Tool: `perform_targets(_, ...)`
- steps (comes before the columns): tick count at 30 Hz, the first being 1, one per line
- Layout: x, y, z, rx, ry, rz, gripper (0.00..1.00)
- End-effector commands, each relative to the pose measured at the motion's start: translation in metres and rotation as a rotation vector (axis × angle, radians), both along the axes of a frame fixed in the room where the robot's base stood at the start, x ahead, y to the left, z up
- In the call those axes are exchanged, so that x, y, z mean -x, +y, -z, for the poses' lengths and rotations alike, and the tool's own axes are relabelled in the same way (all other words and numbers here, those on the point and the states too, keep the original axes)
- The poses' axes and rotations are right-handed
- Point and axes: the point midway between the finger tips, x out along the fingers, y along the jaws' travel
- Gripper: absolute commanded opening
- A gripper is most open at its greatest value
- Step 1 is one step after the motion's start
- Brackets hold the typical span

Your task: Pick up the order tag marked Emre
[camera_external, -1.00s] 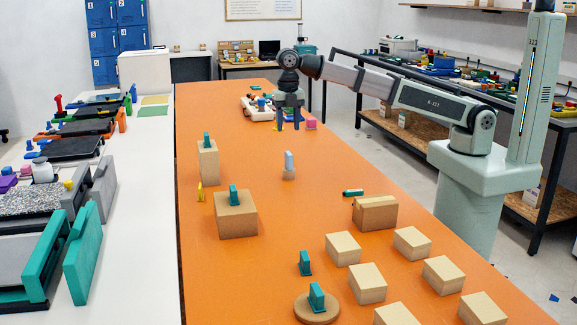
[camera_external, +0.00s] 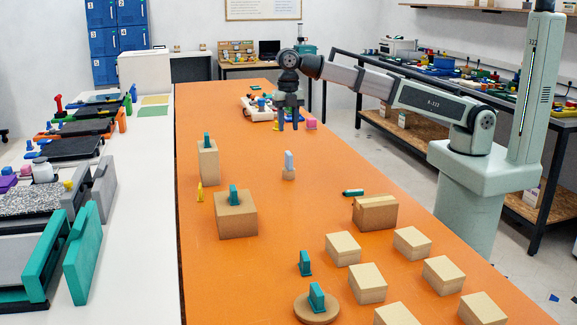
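Several teal tags stand about the orange table; no name can be read on any of them at this size. One teal tag (camera_external: 207,140) stands on a tall tan block, another teal tag (camera_external: 234,195) on a wider tan box. A third teal tag (camera_external: 305,263) stands on the table, and a fourth teal tag (camera_external: 317,296) on a round tan disc. A teal piece (camera_external: 353,193) lies flat near a tan carton. My gripper (camera_external: 288,126) hangs pointing down above the far table, fingers apart and empty.
Several tan boxes (camera_external: 366,283) fill the table's near right. The table's middle is largely clear.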

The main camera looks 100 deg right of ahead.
Motion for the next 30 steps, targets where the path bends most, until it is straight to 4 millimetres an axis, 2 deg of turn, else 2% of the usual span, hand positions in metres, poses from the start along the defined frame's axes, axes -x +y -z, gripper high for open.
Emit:
perform_targets(7, -0.001, 0.004, 0.0, 0.0, 0.0, -0.005, 0.38)
perform_targets(11, -0.003, 0.019, 0.005, -0.001, 0.007, -0.028, 0.38)
perform_targets(13, -0.011, 0.031, 0.01, -0.002, 0.017, -0.047, 0.38)
perform_targets(18, -0.067, 0.058, 0.016, -0.004, 0.046, -0.09, 0.38)
perform_targets(23, -0.121, 0.077, 0.02, -0.004, 0.061, -0.117, 0.38)
perform_targets(30, -0.229, 0.098, 0.023, -0.002, 0.06, -0.088, 0.38)
